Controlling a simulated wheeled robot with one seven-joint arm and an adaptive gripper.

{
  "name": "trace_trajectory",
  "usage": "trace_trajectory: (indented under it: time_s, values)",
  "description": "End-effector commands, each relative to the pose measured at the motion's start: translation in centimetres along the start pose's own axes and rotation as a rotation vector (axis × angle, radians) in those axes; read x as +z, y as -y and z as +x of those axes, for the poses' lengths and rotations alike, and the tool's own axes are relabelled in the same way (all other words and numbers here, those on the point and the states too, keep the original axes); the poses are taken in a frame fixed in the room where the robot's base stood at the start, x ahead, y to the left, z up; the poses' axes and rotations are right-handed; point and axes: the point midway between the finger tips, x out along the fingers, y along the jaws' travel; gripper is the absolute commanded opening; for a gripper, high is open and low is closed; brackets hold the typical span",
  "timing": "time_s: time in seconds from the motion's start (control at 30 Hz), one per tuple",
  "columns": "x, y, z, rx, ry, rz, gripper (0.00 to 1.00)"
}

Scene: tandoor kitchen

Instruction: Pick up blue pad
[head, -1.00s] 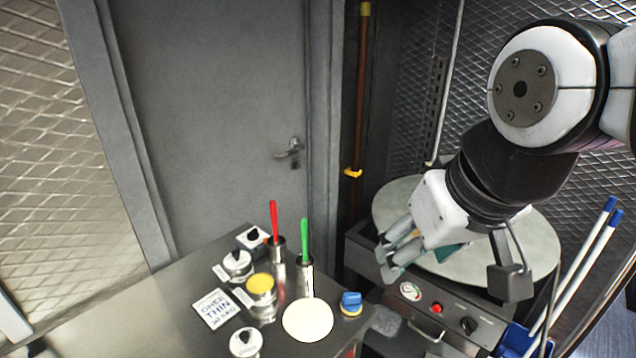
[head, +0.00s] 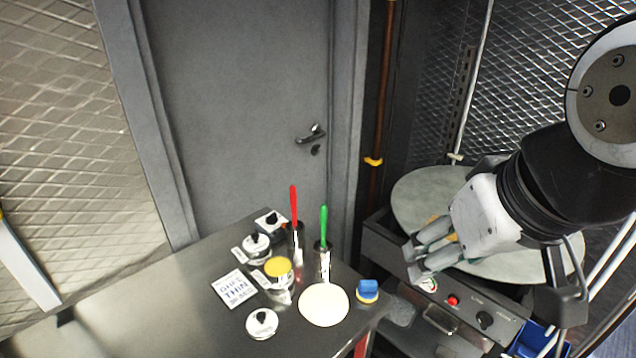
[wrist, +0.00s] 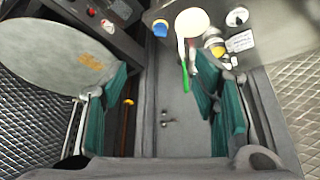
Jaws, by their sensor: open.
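The blue pad (head: 368,287) sits at the right corner of the steel table, with a yellow band at its lower edge. It also shows in the wrist view (wrist: 160,28) at the top, beyond and between my fingers. My gripper (head: 413,263) is open and empty. In the head view it is up and to the right of the pad, in front of the round griddle plate. The wrist view shows its teal finger pads wide apart (wrist: 165,105).
A pale round disc (head: 324,305) lies left of the pad. Red and green-handled tools (head: 323,230) stand in metal holders behind it. Lidded tins and a printed card (head: 233,289) are further left. The griddle (head: 420,195) has a front panel with knobs.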

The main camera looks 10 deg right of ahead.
Motion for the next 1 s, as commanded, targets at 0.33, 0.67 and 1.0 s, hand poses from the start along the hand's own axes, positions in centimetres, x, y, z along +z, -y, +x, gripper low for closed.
trace_trajectory:
  time_s: [0.33, 0.67, 1.0]
  values:
    - [0.0, 0.0, 0.0, 0.0, 0.0, 0.0, 0.55]
    - [-1.5, -0.3, 0.9, 0.047, 0.054, -0.106, 0.38]
    - [-6.7, -1.0, 6.4, 0.1, 0.261, -0.542, 0.38]
